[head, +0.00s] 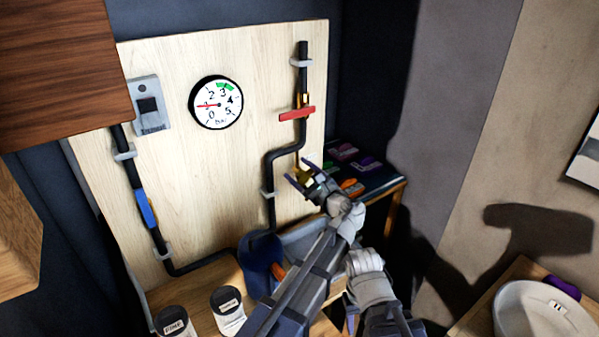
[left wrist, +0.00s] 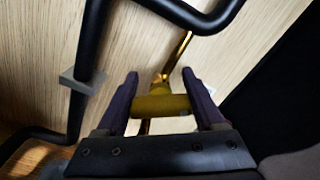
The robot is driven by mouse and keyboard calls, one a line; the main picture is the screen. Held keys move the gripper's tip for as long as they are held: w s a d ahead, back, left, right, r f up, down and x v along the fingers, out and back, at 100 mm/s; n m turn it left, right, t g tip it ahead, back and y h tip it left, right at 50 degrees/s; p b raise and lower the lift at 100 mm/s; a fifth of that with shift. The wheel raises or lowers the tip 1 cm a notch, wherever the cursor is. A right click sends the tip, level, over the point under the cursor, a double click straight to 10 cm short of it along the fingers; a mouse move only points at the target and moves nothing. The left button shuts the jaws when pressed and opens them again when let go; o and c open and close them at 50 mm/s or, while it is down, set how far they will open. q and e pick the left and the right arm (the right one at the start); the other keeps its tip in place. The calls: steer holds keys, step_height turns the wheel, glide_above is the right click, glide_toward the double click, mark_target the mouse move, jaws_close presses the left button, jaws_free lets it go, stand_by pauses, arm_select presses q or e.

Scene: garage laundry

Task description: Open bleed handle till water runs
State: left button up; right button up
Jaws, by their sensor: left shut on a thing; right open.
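The yellow bleed handle (left wrist: 160,104) sits crosswise between the two dark fingers of my left gripper (left wrist: 160,88) in the left wrist view. A brass stem rises behind it towards the black pipe. In the head view my left gripper (head: 298,172) is at the lower end of the right-hand pipe, shut on the yellow handle (head: 304,176), which it mostly covers. A blue jug-like vessel (head: 258,262) stands below, partly behind my arm. I cannot make out any running water. I see no fingers of my right gripper.
A red handle (head: 297,114) lies across the right pipe; a blue handle (head: 146,208) lies along the left pipe. The round gauge (head: 216,103) has its red needle pointing left. Two labelled jars (head: 229,309) stand in front. A white basin (head: 510,312) is at lower right.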

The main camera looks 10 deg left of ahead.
arm_select(q)
steer(key=shift+n, duration=0.3)
steer(key=o, duration=1.4)
steer(key=shift+s, duration=0.1)
